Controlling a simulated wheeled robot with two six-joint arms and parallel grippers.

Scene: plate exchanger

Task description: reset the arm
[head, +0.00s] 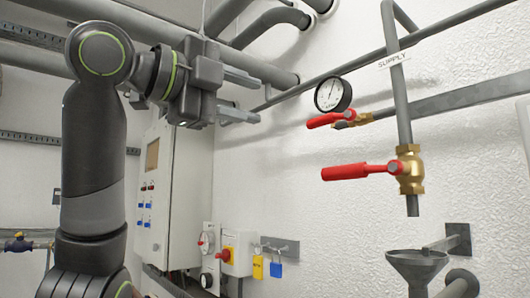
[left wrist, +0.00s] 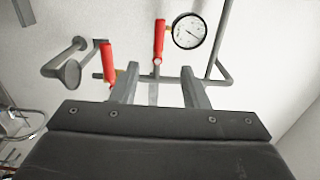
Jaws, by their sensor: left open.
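My left gripper (head: 258,99) is raised at the upper left of the head view. Its two fingers are apart with nothing between them, and they point right toward the wall. In the left wrist view, the fingers (left wrist: 158,78) show in front of the pipework, apart and empty. A lower red lever (head: 358,171) sits on a brass valve (head: 410,170) on the supply pipe (head: 400,98). An upper red lever (head: 326,120) is beside a round gauge (head: 332,95). The gripper appears clear of both levers. My right gripper is not in view.
A grey funnel (head: 417,263) stands below the open pipe end. A cabinet (head: 175,195) stands behind my left arm. Large pipes (head: 255,65) run along the upper wall near the gripper.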

